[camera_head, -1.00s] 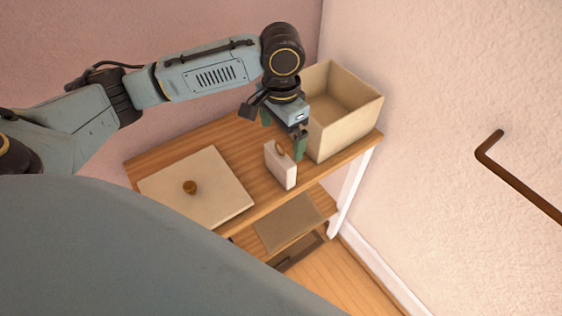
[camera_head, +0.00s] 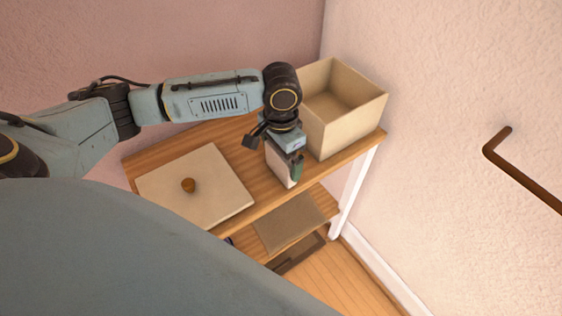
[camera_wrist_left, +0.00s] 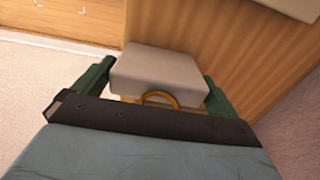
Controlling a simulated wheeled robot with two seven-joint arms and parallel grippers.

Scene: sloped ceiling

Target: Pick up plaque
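The plaque, which I take to be the small upright off-white block (camera_head: 278,169) with a brown ring, stands near the front edge of the wooden table. In the left wrist view the block (camera_wrist_left: 157,72) lies between my left gripper's two green fingers, its ring (camera_wrist_left: 160,97) facing the palm. My left gripper (camera_head: 284,163) comes down over it from above and is open, one finger on each side. I cannot tell whether the fingers touch it. In the head view the gripper hides the block's top and ring. My right gripper is not in view.
A flat cream board (camera_head: 211,203) with a brown knob lies on the table to the left. An open cream box (camera_head: 333,131) stands close on the right, against the wall. A lower shelf (camera_head: 290,224) lies below. A brown rail (camera_head: 520,182) is at the right wall.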

